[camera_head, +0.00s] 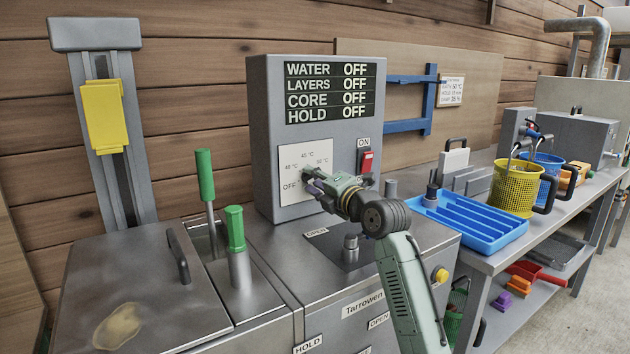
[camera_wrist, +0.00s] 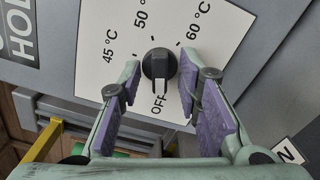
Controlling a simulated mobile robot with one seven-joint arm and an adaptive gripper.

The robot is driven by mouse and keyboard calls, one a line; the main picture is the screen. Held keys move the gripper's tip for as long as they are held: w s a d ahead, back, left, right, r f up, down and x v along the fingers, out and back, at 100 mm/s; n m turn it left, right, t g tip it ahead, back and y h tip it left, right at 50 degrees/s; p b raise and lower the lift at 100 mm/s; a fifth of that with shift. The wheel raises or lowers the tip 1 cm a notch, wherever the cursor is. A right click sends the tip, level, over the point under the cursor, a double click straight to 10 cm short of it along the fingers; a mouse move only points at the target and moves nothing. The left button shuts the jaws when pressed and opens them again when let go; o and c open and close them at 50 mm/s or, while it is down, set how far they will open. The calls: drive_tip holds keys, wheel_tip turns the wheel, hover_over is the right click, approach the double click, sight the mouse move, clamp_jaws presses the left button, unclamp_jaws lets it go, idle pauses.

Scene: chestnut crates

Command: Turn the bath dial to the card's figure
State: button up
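The black bath dial (camera_wrist: 158,63) sits on a white plate (camera_wrist: 195,20) marked OFF, 45 °C, 50 °C and 60 °C in the wrist view. Its bar seems to lie towards OFF. My gripper (camera_wrist: 160,70) is open, with one purple-padded finger on each side of the dial and narrow gaps between. In the head view my gripper (camera_head: 315,183) is in front of the dial plate (camera_head: 311,158) and hides most of the dial. The card (camera_head: 451,90) on the back board appears to read bath 50 °C; its smaller lines are hard to read.
The grey control cabinet (camera_head: 262,130) shows WATER, LAYERS, CORE and HOLD all OFF. A red ON switch (camera_head: 367,161) is close to the right of my gripper. Green-handled levers (camera_head: 205,176) stand at the left. A blue tray (camera_head: 470,222) and yellow basket (camera_head: 515,188) are on the right bench.

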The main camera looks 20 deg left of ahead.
clamp_jaws()
drive_tip(key=shift+m, duration=0.3)
idle(0.3)
drive_tip(key=m, duration=0.3)
drive_tip(key=shift+a, duration=0.1)
drive_tip(key=m, duration=0.4)
drive_tip(key=shift+r, duration=0.1)
drive_tip(key=m+p, duration=0.4)
drive_tip(key=m, duration=0.4)
drive_tip(key=m+p, duration=0.4)
drive_tip(key=m, duration=0.4)
drive_tip(key=m+p, duration=0.4)
drive_tip(key=m, duration=0.5)
drive_tip(key=shift+w+d+r, duration=0.1)
drive_tip(key=shift+d+r, duration=0.1)
drive_tip(key=shift+r, duration=0.1)
